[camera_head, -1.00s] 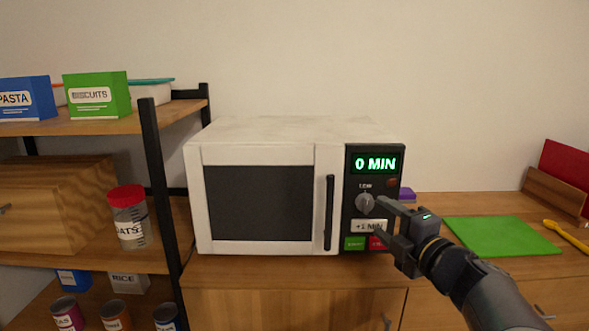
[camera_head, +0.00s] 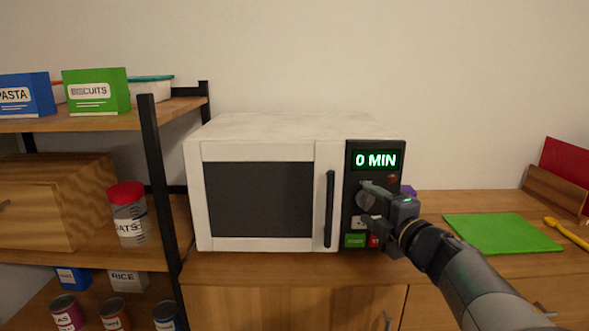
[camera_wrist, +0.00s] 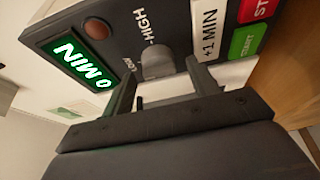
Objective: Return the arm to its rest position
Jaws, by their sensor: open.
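My gripper (camera_head: 368,203) is at the microwave's control panel on the right side of the head view. It is open, with nothing seen held. In the wrist view my gripper (camera_wrist: 165,85) has its two fingers apart, pointing at the panel around the height of the grey dial (camera_wrist: 157,62). I cannot tell whether a finger touches the dial. The white microwave (camera_head: 270,130) has its door shut, and its display (camera_head: 376,160) reads 0 MIN. In the head view my gripper hides most of the dial and part of the +1 MIN button.
The microwave stands on a wooden counter (camera_head: 470,203). A green board (camera_head: 502,234) and a yellow utensil (camera_head: 568,234) lie to the right. A shelf with a black post (camera_head: 159,185) stands close on the left, holding boxes, a jar and cans. The air in front of the microwave door is clear.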

